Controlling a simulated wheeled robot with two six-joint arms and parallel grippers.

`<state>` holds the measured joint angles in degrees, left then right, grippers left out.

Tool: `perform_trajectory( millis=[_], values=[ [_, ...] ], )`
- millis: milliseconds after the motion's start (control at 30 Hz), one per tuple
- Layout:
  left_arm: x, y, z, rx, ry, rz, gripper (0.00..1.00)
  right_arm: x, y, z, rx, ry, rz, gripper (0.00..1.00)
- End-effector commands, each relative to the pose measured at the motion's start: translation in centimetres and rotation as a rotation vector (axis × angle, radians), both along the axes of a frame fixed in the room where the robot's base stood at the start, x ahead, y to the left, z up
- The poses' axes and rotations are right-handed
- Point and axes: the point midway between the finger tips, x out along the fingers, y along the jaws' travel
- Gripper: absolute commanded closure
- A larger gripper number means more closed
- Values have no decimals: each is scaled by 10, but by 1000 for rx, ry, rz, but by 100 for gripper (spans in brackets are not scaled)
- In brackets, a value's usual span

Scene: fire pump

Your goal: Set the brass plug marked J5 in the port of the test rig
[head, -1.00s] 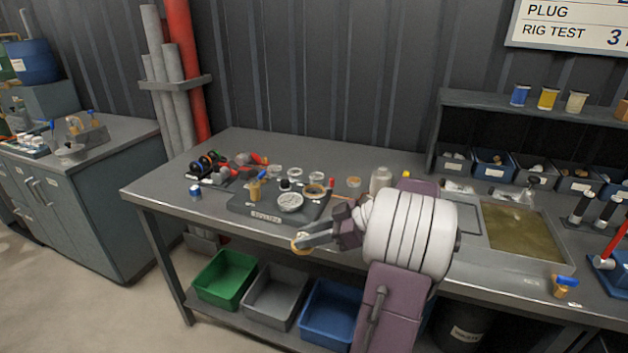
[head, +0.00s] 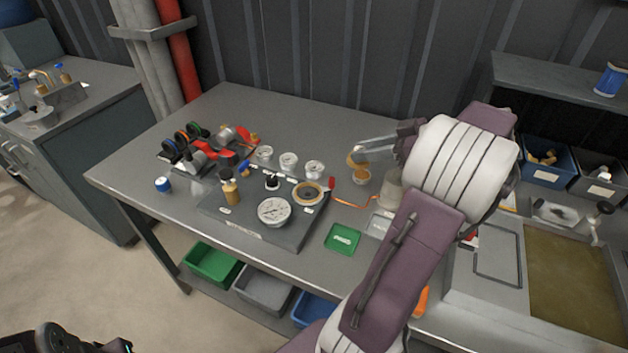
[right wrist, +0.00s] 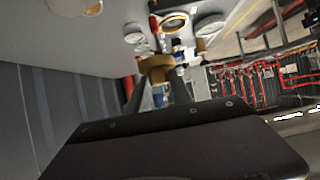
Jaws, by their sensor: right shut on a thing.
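My right gripper (head: 362,151) reaches in from the right over the back of the workbench. In the right wrist view the brass piece (right wrist: 157,66) sits between the fingertips (right wrist: 155,85). I cannot read any J5 mark on it. A grey block with brass fittings and blue handles (head: 47,95) stands on the far left cabinet; I cannot tell whether it is the test rig, and no port shows clearly.
A dark board (head: 285,231) holds a gauge (head: 274,211), a brass ring (head: 308,193) and a brass cylinder (head: 230,190). Tape rolls and tools (head: 195,145) lie behind it. A green tray (head: 343,239) is at the front.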

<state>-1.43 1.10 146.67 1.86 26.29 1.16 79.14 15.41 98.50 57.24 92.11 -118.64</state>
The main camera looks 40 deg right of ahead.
Motion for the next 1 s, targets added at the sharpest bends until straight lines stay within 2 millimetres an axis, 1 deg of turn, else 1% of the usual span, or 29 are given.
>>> perform_trajectory(
  millis=[67,167,300,400,500,600,700,767,800,900,1000],
  values=[
    [0,0,-2,0,0,0,64,5,5,-4,0,-1,3,100],
    [0,0,-6,0,0,0,64,19,24,-18,3,-1,6,100],
    [0,0,-10,0,0,0,64,45,54,-42,3,0,7,100],
    [0,0,-11,0,0,0,64,61,73,-56,3,0,7,100],
    [0,0,-11,0,0,0,64,72,84,-65,2,0,5,100],
    [0,0,-12,0,0,0,64,76,88,-69,-1,-1,2,100],
    [0,0,-12,0,0,0,64,77,89,-71,-1,0,0,100],
    [0,0,-13,0,0,0,64,77,89,-80,4,2,0,100],
    [0,0,-14,0,0,0,64,77,89,-88,6,3,-1,100],
    [0,0,-16,0,0,0,64,76,89,-105,5,2,-1,100],
    [0,0,-16,0,0,0,64,77,88,-110,1,0,0,100]
  ],
)
